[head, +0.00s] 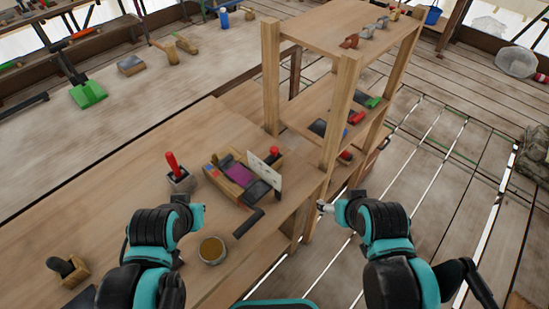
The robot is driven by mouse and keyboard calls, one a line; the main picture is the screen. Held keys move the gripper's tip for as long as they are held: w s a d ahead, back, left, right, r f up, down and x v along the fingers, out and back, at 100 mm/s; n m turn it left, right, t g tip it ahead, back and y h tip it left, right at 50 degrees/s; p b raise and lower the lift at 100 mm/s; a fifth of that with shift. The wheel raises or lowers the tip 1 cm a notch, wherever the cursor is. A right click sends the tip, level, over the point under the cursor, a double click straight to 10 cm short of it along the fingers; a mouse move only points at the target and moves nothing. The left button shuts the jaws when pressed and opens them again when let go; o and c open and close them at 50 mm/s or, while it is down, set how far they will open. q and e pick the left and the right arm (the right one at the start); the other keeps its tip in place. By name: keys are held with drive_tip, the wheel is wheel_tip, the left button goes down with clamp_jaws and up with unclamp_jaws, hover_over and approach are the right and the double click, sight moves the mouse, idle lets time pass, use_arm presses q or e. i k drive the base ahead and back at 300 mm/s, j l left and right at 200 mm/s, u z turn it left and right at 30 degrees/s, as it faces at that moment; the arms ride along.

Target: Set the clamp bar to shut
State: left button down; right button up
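A wooden fixture (222,183) with a purple pad (238,172) sits on the workbench, in the middle of the head view. A pale upright plate with dark marks (264,173) stands at its right side. A black bar-like handle (248,223) extends at its near right; I cannot tell for sure whether this is the clamp bar or how it is set. My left gripper (199,216) is over the bench, left of the black handle and apart from it. My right gripper (323,207) is right of the fixture, beyond the bench's right edge. The fingers of both are too small to read.
A red-handled tool in a dark block (179,180) stands left of the fixture. A round tin (211,250) sits near the front. A tall wooden shelf (340,115) rises behind at right. A block with a dark knob (68,268) is at the lower left.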

sight(273, 150)
drive_tip(key=i+l+u, duration=0.15)
drive_tip(key=l+u, duration=0.25)
drive_tip(key=i+l+u, duration=0.15)
drive_tip(key=u, duration=0.3)
